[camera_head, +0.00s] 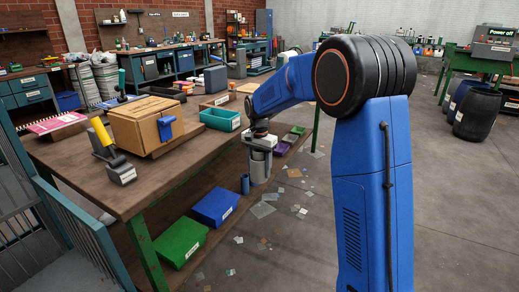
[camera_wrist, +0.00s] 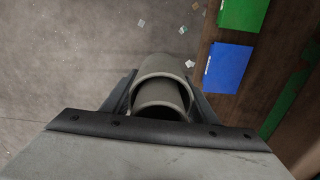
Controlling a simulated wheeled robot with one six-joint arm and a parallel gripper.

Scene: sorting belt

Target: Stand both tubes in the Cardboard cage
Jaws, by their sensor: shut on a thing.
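My gripper (camera_head: 260,152) hangs past the right edge of the workbench and is shut on a grey tube (camera_head: 259,170). In the wrist view the same grey tube (camera_wrist: 158,92) sits between the fingers (camera_wrist: 160,100), with its round open end facing the camera. A second grey rim (camera_wrist: 165,63) shows just behind it; I cannot tell whether that is another tube or part of the same one. A teal-framed mesh cage (camera_head: 75,215) stands at the lower left in the head view. No label shows on it, so I cannot tell whether it is the Cardboard cage.
The wooden workbench (camera_head: 75,165) carries a brown box (camera_head: 140,128), a teal tray (camera_head: 222,119) and a yellow-and-grey tool (camera_head: 105,140). A blue bin (camera_head: 215,207) and a green bin (camera_head: 182,241) are on its lower shelf. Scraps litter the floor; dark barrels (camera_head: 480,112) stand far right.

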